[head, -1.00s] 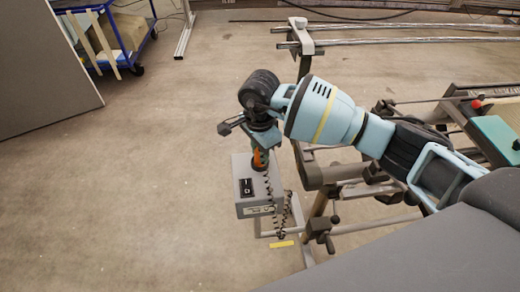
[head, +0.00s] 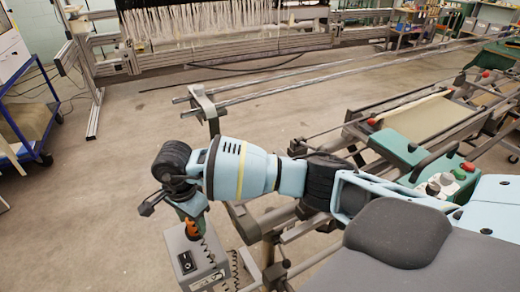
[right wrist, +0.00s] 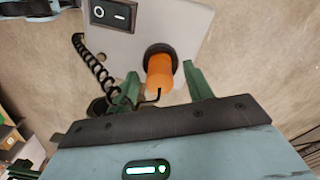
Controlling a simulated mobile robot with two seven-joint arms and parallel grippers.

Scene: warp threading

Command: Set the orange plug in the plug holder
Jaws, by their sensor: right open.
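The orange plug (head: 193,229) stands at the top of a grey box (head: 208,268) in the head view. In the right wrist view the plug (right wrist: 160,72) has its far end inside a black ring (right wrist: 160,50), the plug holder, on the box's face. How deep it sits is hidden. My right gripper (right wrist: 161,80) is open, its two green fingers apart on either side of the plug's near end. In the head view the right gripper (head: 190,212) is just above the box and partly hides the plug. My left gripper is not in view.
A coiled black cord (right wrist: 92,65) hangs beside the plug, and the box has a black rocker switch (right wrist: 110,13). Metal rails (head: 290,85) and a frame stand behind and right of the arm. A blue cart (head: 38,120) stands at far left. Open floor lies between.

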